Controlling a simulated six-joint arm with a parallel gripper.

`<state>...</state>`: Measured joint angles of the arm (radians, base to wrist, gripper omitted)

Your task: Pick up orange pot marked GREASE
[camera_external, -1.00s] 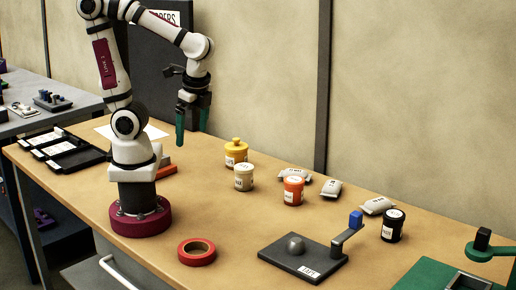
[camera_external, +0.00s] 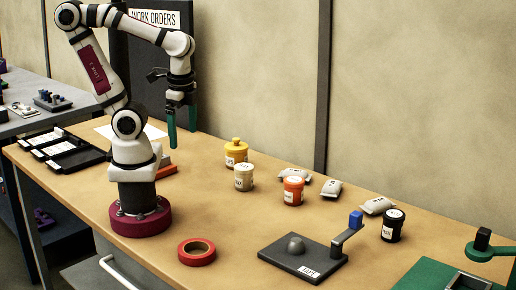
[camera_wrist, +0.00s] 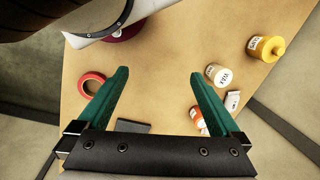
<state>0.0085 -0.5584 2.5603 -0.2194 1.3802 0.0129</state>
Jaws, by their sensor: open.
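In the wrist view the orange pot (camera_wrist: 195,113) is partly hidden behind the right finger. My gripper (camera_external: 182,138) has green fingers pointing down, well to the left of the pot and above the bench. In the wrist view my gripper (camera_wrist: 158,73) is open, with nothing between its fingers.
A cream pot (camera_external: 244,178) and a yellow pot (camera_external: 236,153) stand left of the orange one. White packets (camera_external: 331,188) lie behind it and to the right. A black pot (camera_external: 393,225), a dark plate fixture (camera_external: 290,268) and red tape (camera_external: 196,252) are nearby.

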